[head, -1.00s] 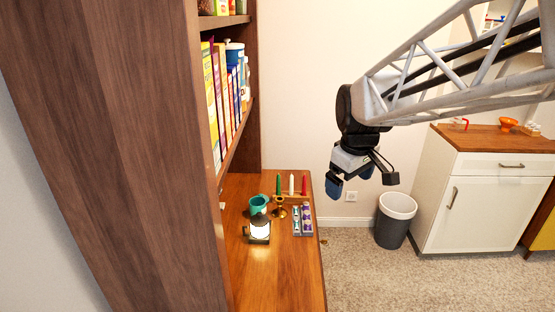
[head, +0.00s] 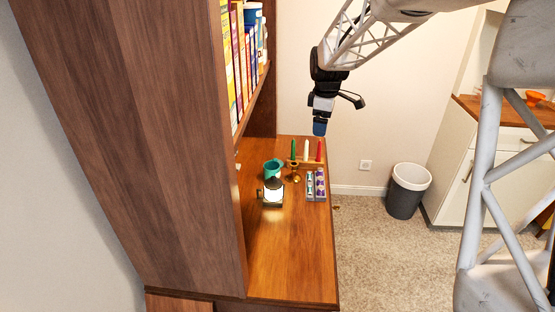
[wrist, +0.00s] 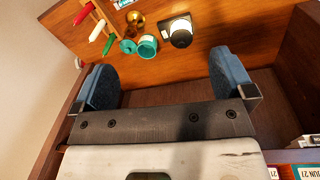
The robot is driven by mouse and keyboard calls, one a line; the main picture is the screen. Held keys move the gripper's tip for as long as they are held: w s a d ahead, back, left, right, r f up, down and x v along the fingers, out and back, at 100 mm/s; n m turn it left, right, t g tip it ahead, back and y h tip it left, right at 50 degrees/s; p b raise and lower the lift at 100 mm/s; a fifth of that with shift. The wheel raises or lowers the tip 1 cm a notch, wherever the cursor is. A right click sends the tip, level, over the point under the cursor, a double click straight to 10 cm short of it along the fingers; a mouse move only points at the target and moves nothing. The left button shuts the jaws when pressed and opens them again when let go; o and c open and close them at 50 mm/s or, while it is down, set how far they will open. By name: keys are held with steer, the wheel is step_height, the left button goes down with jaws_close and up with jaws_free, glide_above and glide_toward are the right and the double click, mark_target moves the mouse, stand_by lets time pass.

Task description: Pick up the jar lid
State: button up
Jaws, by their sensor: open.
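I cannot make out a jar lid with certainty in either view. A teal cup-like container (head: 271,170) stands on the wooden counter by the hutch wall. In the wrist view the teal container (wrist: 147,48) has a small round teal piece (wrist: 128,46) beside it, which may be its handle or a lid. My gripper (head: 319,128) points down near the back of the counter, above the candles. In the wrist view my gripper (wrist: 165,82) has its two blue fingers wide apart, with nothing between them.
A lit lantern (head: 273,191), a brass holder (head: 294,174) and two small patterned boxes (head: 315,185) stand near the teal container. Green, white and red candles (head: 306,150) stand behind. Cereal boxes (head: 240,62) fill the shelf at left. The counter's front (head: 290,260) is clear.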

steer(key=w+a+f+n, duration=0.3)
steer(key=w+a+f, duration=0.15)
steer(key=w, duration=0.25)
steer(key=w+a+f+n, duration=0.2)
steer(key=w+a+f, duration=0.1)
steer(key=w+f, duration=0.3)
steer(key=n+g, duration=0.1)
steer(key=n, duration=0.5)
glide_above(276, 159)
step_height(276, 159, down, 15)
steer(key=shift+r, duration=0.2)
steer(key=shift+w+a+f, duration=0.15)
steer(key=shift+f, duration=0.2)
steer(key=shift+f, duration=1.25)
steer(key=shift+f, duration=0.1)
steer(key=shift+f, duration=2.5)
